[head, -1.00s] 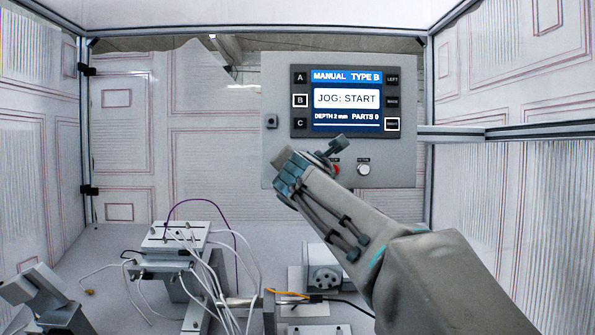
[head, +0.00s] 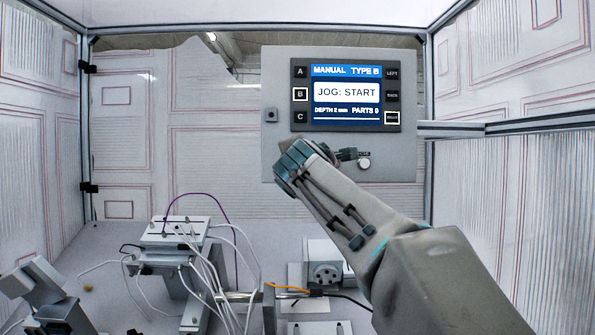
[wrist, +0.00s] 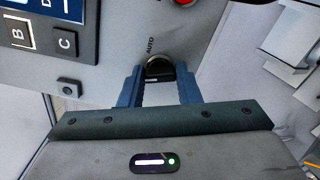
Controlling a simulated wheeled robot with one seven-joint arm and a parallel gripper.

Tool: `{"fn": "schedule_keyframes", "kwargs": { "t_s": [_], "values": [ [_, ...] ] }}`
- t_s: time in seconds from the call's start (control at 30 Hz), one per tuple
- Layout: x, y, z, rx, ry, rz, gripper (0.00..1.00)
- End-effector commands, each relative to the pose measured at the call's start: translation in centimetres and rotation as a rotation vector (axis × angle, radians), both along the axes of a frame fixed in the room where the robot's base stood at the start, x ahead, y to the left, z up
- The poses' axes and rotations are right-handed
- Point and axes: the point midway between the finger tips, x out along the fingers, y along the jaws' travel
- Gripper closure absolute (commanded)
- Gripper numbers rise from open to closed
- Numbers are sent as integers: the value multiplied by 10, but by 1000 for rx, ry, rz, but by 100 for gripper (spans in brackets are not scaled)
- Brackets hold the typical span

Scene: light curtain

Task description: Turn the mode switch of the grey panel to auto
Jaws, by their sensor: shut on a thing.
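The grey panel (head: 285,75) stands upright at the back in the head view. Its screen (head: 346,92) reads MANUAL, TYPE B and JOG: START. In the wrist view the mode switch (wrist: 159,66) is a round dark knob with a pale rim, below the printed word AUTO (wrist: 150,45). My gripper (wrist: 160,82) has its two blue fingers on either side of the knob and is shut on it. The fingers hide part of the knob, so its pointing direction is unclear. In the head view my gripper (head: 297,163) is against the panel's lower left and hides the switch.
A red button (wrist: 183,2) sits near the switch at the top of the wrist view. A white round control (head: 364,164) is to the right on the panel. A fixture with loose cables (head: 180,235) and a grey block (head: 323,272) stand on the table below.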

Motion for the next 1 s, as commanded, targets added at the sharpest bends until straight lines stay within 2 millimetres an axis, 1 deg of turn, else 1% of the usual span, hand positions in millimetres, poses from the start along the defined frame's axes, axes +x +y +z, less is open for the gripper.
{"fn": "schedule_keyframes", "kwargs": {
  "t_s": [0.03, 0.6, 1.0],
  "values": [
    [0, 0, -3, 45, -1, -1, 93],
    [1, 0, -3, 587, 3, -1, 93],
    [1, 0, -2, 933, 4, -1, 93]
  ]
}}
